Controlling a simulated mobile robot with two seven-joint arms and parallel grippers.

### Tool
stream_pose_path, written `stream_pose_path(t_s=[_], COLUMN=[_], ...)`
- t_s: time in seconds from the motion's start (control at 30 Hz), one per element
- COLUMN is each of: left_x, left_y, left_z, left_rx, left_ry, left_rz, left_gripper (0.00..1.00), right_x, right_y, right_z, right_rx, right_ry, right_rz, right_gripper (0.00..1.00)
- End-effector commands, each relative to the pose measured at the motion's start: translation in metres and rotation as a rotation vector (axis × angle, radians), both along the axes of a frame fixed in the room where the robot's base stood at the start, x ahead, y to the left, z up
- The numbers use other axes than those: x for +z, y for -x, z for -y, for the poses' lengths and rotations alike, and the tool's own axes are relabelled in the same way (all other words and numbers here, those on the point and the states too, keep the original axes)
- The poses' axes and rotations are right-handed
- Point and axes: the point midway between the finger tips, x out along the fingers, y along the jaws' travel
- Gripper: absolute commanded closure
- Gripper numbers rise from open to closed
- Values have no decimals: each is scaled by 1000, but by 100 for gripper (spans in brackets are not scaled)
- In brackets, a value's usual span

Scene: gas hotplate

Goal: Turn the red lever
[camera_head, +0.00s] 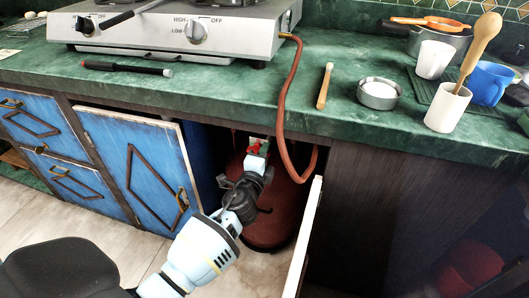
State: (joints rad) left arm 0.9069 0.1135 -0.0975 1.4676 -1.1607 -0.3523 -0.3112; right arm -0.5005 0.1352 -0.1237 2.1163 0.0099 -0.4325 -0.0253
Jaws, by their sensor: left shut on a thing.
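The red lever (254,150) shows as a small red piece at the valve on top of the dark red gas cylinder (283,207) in the open cabinet under the counter. My left gripper (257,158) reaches up into the cabinet from the lower left. Its pale fingertips are closed at the lever and hide much of it and the valve. How far the lever is turned I cannot tell. A reddish-brown hose (283,110) runs from the hotplate (180,35) over the counter edge and down to the cylinder. My right gripper is not in view.
The blue cabinet door (140,170) stands left of my arm. Another door (304,235) stands open edge-on to the right. On the green counter (220,90) are a black lighter-like stick (125,68), a wooden stick (325,86), a metal bowl (379,95) and cups (447,108).

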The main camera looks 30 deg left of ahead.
Motion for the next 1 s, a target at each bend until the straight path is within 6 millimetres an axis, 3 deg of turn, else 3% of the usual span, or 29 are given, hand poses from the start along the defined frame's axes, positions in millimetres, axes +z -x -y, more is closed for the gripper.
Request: stream_pose_path(t_s=[0.03,0.2,0.57,1.0], left_x=[0,0,0,0], left_y=[0,0,5,64], left_z=[-1,-1,1,16], left_rx=[2,1,0,1], left_ry=[-1,0,1,1], left_rz=[0,0,-1,-1], left_gripper=[88,67,67,67], right_x=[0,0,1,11], right_y=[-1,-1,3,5], right_z=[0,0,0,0], right_rx=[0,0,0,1], right_ry=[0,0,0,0], right_rz=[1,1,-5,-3], right_gripper=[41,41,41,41])
